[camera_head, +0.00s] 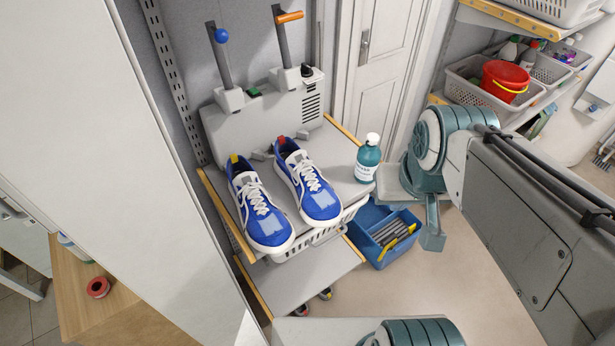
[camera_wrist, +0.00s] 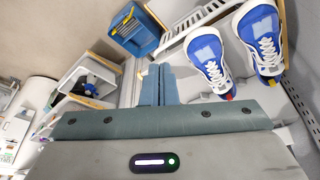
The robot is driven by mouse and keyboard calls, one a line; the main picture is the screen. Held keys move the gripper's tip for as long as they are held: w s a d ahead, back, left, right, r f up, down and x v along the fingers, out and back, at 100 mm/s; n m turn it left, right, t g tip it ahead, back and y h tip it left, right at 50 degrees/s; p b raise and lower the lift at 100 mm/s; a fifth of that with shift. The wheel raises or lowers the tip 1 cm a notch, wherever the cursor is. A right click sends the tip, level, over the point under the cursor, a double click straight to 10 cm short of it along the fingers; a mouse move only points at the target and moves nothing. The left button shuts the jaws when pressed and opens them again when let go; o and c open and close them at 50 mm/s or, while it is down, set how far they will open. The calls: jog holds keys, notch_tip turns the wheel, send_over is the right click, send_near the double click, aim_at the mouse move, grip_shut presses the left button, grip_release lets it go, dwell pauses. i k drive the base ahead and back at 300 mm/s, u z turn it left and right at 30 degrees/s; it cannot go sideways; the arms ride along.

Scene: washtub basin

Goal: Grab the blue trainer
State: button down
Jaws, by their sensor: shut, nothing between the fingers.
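Two blue trainers with white laces and soles stand side by side on the grey shelf (camera_head: 344,185). The left trainer (camera_head: 262,210) has a yellow heel tab and the right trainer (camera_head: 308,187) a red one. In the wrist view, the red-tabbed trainer (camera_wrist: 207,62) and the yellow-tabbed trainer (camera_wrist: 261,38) are at the upper right. My gripper (camera_head: 432,241) is right of the shelf and apart from both trainers, with the bottle between. Its teal fingers also show in the wrist view (camera_wrist: 158,84), shut together and empty.
A teal bottle with a white cap (camera_head: 368,160) stands at the shelf's right edge, close to my gripper. A blue toolbox (camera_head: 377,228) is below. A grey machine with two levers (camera_head: 262,125) stands behind the trainers. A white panel (camera_head: 150,170) rises at the left.

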aim_at(318, 204)
jog(key=z, duration=2.1)
jog(key=i, duration=1)
jog(key=u, duration=3.25)
jog(key=i, duration=0.5)
jog(key=u, duration=0.1)
